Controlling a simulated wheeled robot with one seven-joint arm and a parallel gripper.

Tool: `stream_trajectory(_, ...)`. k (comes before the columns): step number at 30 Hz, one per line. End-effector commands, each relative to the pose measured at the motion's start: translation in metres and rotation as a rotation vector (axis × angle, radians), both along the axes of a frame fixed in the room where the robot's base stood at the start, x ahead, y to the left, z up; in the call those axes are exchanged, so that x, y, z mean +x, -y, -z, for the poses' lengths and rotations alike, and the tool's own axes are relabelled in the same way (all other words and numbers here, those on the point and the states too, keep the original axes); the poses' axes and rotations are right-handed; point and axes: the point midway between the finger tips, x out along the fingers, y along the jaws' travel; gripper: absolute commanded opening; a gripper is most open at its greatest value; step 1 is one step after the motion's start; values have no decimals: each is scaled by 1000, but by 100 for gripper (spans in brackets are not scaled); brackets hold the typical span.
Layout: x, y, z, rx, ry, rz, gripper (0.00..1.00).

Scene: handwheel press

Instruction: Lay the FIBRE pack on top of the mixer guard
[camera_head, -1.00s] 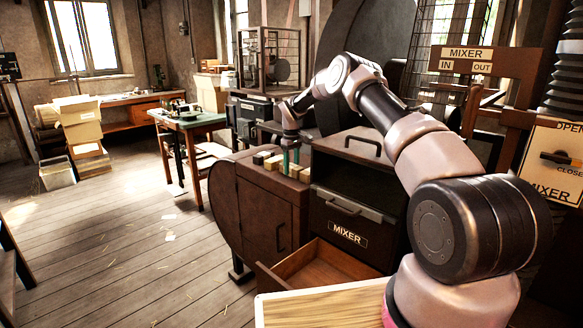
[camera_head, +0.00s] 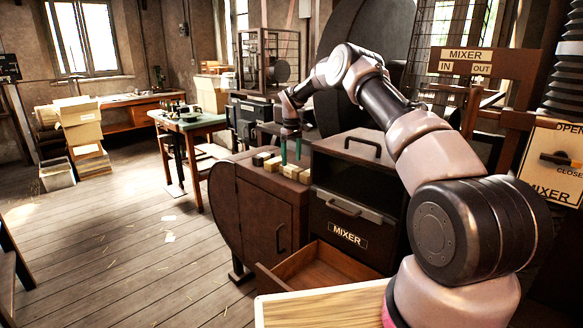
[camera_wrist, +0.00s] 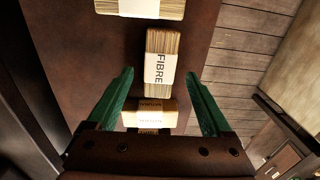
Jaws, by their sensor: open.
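The FIBRE pack (camera_wrist: 161,70) is a pale bundle with a white labelled band, lying on a brown surface in the wrist view. My gripper (camera_wrist: 160,75) is open, with its green fingers to the left and right of the pack in that view, clear of its sides. In the head view my gripper (camera_head: 291,151) points down over the row of packs on the cabinet top; which one there is FIBRE I cannot tell. The dark mixer box (camera_head: 330,160), with a bar handle on top, stands right of the packs; I cannot tell which part is the guard.
Another pack (camera_wrist: 140,8) lies above FIBRE in the wrist view, and one more (camera_wrist: 150,114) lies close below it. The brown cabinet (camera_head: 262,215) bears the row. An open wooden drawer (camera_head: 325,268) juts out in front. A pale wooden top (camera_head: 320,308) is nearest.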

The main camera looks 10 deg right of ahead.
Motion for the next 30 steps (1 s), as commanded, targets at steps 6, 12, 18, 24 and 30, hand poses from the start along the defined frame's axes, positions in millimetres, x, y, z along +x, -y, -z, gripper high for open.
stream_trajectory(6,0,-1,-48,0,3,-1,84)
stream_trajectory(12,0,0,-70,0,0,-1,84)
stream_trajectory(18,-9,0,-105,1,22,19,84)
stream_trajectory(24,-47,4,-185,15,89,93,84)
stream_trajectory(30,-102,15,-256,39,157,194,84)
